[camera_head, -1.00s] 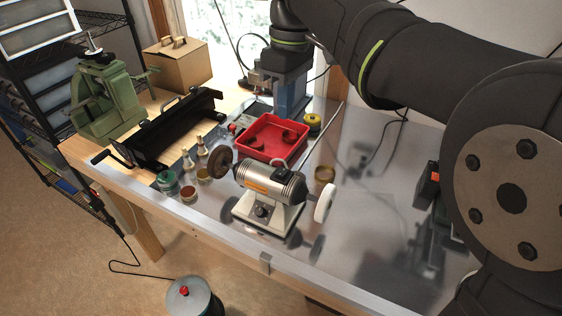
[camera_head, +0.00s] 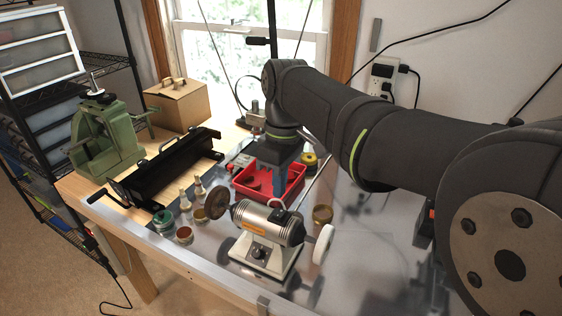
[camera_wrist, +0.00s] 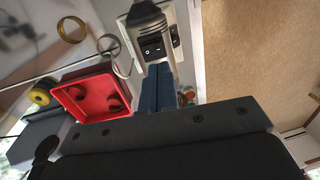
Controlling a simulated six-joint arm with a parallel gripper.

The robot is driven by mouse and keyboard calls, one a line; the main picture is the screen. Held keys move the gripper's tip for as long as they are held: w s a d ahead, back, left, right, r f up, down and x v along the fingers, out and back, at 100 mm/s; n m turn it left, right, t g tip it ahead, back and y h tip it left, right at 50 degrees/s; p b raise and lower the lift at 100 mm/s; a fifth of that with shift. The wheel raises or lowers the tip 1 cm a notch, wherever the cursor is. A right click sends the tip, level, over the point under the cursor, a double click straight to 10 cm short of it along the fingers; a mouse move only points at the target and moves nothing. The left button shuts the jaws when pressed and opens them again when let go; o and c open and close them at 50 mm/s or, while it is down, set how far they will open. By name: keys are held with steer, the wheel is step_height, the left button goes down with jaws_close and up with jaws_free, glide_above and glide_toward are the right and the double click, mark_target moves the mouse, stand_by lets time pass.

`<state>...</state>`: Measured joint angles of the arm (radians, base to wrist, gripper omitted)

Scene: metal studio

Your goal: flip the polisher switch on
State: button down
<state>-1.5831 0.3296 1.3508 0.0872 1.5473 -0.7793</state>
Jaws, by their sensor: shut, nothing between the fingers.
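The polisher (camera_head: 267,222) has a silver motor body on a pale base, with a brown wheel (camera_head: 217,203) at its left end and a white one (camera_head: 323,244) at its right. A dark round knob (camera_head: 257,252) is on the base's near side. In the wrist view a black rocker switch (camera_wrist: 152,46) sits in a panel on the polisher. My gripper (camera_head: 279,196) is shut and empty, with blue fingers pointing down just behind the polisher. In the wrist view its fingertips (camera_wrist: 158,66) are close to the switch panel; I cannot tell if they touch.
A red tray (camera_head: 291,190) with dark round pieces lies behind the polisher, beside my fingers. Small jars (camera_head: 184,235) and bottles stand left of it. A brass ring-like tin (camera_head: 322,215) is to its right. A black metal bender (camera_head: 165,170) and green press (camera_head: 105,140) are farther left.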

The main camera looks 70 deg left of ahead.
mark_target(278, 216)
steer(key=shift+s+d+f, duration=0.1)
steer(key=shift+f, duration=1.25)
steer(key=shift+s+d+f, duration=0.1)
steer(key=shift+f, duration=1.25)
